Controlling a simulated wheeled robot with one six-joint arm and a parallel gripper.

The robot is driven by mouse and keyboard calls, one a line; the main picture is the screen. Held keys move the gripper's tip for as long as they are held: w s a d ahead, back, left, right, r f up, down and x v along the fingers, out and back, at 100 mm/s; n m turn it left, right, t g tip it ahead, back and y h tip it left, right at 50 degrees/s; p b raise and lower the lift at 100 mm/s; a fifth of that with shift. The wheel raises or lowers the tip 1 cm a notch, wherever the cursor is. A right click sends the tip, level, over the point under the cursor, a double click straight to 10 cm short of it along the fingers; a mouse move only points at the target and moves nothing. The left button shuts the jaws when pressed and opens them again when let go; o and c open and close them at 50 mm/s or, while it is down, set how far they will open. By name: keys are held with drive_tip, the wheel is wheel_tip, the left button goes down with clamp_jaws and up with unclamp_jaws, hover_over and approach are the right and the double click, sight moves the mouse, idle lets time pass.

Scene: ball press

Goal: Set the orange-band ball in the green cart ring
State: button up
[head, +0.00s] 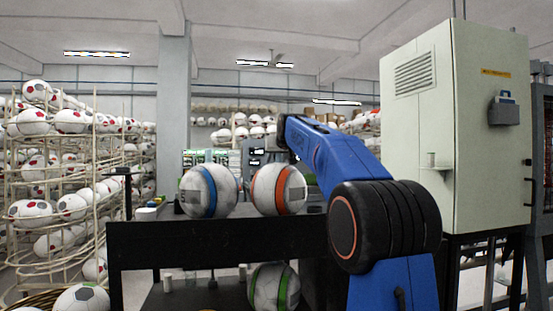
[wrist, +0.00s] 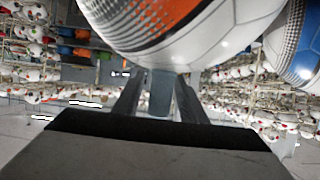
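The orange-band ball (head: 265,188) stands on the black stand (head: 190,240), right of the blue-band ball (head: 208,190). It fills the top of the wrist view (wrist: 215,35), close above my fingertips. My gripper (wrist: 159,80) shows there with its two dark fingers apart and the ball's edge beyond them. A grey-blue strip shows between the fingers; I cannot tell whether it is background. In the head view my gripper is hidden behind the balls and my blue arm. I cannot pick out the green cart ring.
A green-band ball (head: 273,290) sits on the lower level. The blue-band ball also shows at the right of the wrist view (wrist: 295,40). A pale cabinet (head: 430,130) stands at the right, and ball racks (head: 60,180) fill the left.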

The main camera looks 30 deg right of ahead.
drive_tip(key=shift+s+r, duration=0.15)
drive_tip(key=shift+r, duration=0.2)
drive_tip(key=v, duration=1.1)
drive_tip(key=shift+s+a+r, duration=0.1)
drive_tip(key=shift+s, duration=0.15)
drive_tip(key=s+a+f+n+g+y, duration=0.1)
drive_tip(key=s+a+f, duration=0.4)
drive_tip(key=s+f, duration=0.25)
drive_tip(key=s+a+f+g+y, duration=0.15)
drive_tip(key=s+a+f, duration=0.25)
drive_tip(key=s+f, duration=0.4)
drive_tip(key=s+a+f+n+g, duration=0.1)
drive_tip(key=s+a+f+g, duration=0.1)
drive_tip(key=s+a+f, duration=0.6)
drive_tip(key=s+a+f+g, duration=0.1)
drive_tip(key=s+f+g, duration=0.1)
drive_tip(key=s+f, duration=0.9)
drive_tip(key=s+a+f+n+g+y, duration=0.1)
drive_tip(key=s+a+f, duration=0.1)
drive_tip(key=s+f, duration=0.9)
wheel_tip(320, 180, down, 8)
drive_tip(key=shift+g, duration=0.35)
drive_tip(key=shift+w, duration=0.1)
